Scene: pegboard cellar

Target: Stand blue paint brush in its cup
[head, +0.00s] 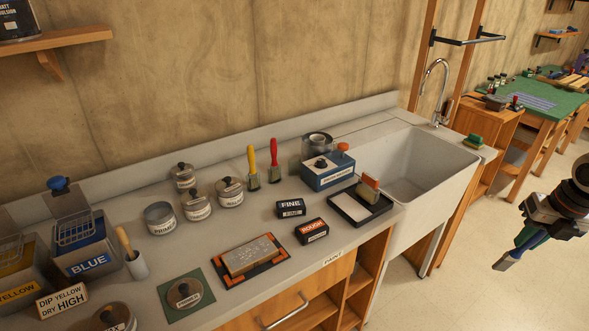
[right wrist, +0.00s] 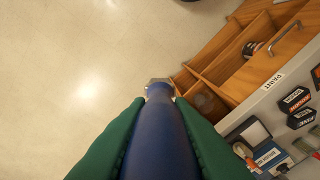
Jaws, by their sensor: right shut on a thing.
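My right gripper (head: 535,239) is over the floor at the right of the head view, apart from the bench. Its green fingers are shut on the blue paint brush (head: 511,256), which slants down to the left. In the right wrist view the brush's blue handle (right wrist: 160,135) lies between both fingers, with a grey end beyond. Which cup is the brush's own is unclear. My left gripper is not in view.
The grey bench (head: 225,292) holds several lidded jars, a yellow brush (head: 252,167), a red brush (head: 274,160), a blue bin (head: 88,258) and small boxes. A white sink (head: 420,175) with a tall tap lies between the bench and my right gripper. Open floor surrounds that gripper.

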